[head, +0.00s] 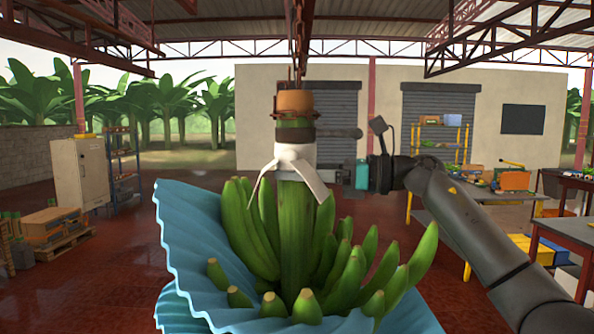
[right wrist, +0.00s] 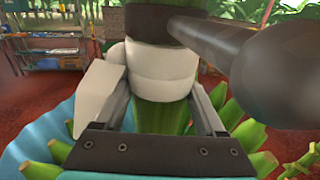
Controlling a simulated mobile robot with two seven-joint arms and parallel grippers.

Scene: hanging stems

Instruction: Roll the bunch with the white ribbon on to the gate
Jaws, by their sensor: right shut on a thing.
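The green banana bunch (head: 285,250) hangs upright from a thick stem in the middle of the head view. A white ribbon (head: 297,155) is wrapped around the stem, with loose tails; it also shows in the right wrist view (right wrist: 160,75). My right gripper (head: 335,176) reaches in from the right, its fingers largely hidden in the head view. In the right wrist view its fingers (right wrist: 165,110) are shut on the stem (right wrist: 162,117) at the ribbon. I cannot make out the gate. My left gripper is not in view.
A dark round bar (head: 340,133) stands out right from the black band above the ribbon. Blue wavy sheeting (head: 185,235) surrounds the bunch. Benches (head: 570,228) stand right; a cabinet (head: 80,172) left.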

